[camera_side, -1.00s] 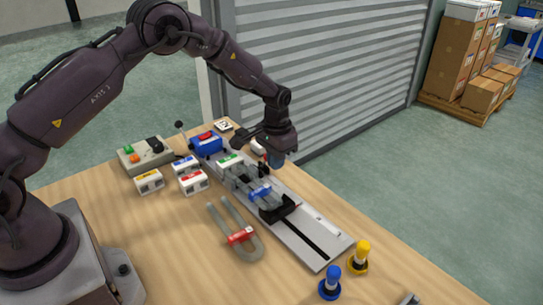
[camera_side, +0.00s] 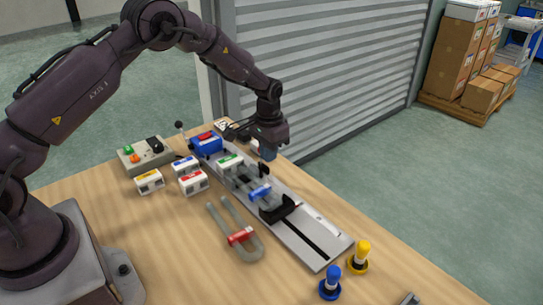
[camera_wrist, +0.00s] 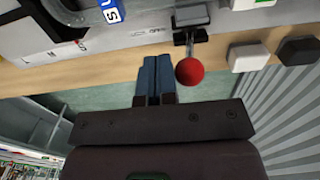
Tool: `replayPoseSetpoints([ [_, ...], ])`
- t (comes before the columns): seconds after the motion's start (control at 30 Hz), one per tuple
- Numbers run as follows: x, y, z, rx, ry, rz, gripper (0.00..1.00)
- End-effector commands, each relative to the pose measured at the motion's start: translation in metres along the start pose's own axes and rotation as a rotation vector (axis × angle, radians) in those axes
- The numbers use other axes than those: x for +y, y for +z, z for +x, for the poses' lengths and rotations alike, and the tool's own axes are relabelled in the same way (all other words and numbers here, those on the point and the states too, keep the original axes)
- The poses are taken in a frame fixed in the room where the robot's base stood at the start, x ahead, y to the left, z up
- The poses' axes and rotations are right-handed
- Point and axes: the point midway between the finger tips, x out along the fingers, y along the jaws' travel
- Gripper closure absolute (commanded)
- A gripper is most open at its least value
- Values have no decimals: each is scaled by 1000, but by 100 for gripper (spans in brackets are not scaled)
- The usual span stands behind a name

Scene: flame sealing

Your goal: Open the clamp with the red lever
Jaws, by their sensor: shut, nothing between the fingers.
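The red ball of a lever (camera_wrist: 189,71) shows in the wrist view, on a dark stem below a small dark clamp (camera_wrist: 191,18). My gripper (camera_wrist: 157,62) has its two blue fingers closed together, just left of the red ball, with nothing between them. In the side view my gripper (camera_side: 267,152) hangs over the far edge of the long grey rail plate (camera_side: 312,238). The red ball cannot be made out there. A blue-tagged glass piece (camera_side: 260,192) lies on the rail; its blue tag (camera_wrist: 110,10) also shows in the wrist view.
A U-shaped tube with a red tag (camera_side: 240,236) lies on the bench in front of the rail. Small labelled blocks (camera_side: 193,182), a control box (camera_side: 145,155) and blue (camera_side: 331,282) and yellow (camera_side: 359,256) posts stand around. A shuttered wall (camera_side: 320,70) rises behind.

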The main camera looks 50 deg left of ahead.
Motion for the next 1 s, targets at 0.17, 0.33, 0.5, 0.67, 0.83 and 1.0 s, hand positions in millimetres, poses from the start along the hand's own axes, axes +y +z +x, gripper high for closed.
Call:
replayPoseSetpoints([
  [0.17,0,0,-1,1,1,1,100],
  [0.33,0,-1,-1,2,1,1,100],
  [0.5,-4,-1,-2,2,1,0,100],
  [0.67,-10,-1,-2,2,1,-1,100],
  [0.83,-16,-1,-3,2,2,1,100],
  [1.0,-19,-1,-4,2,2,1,100],
])
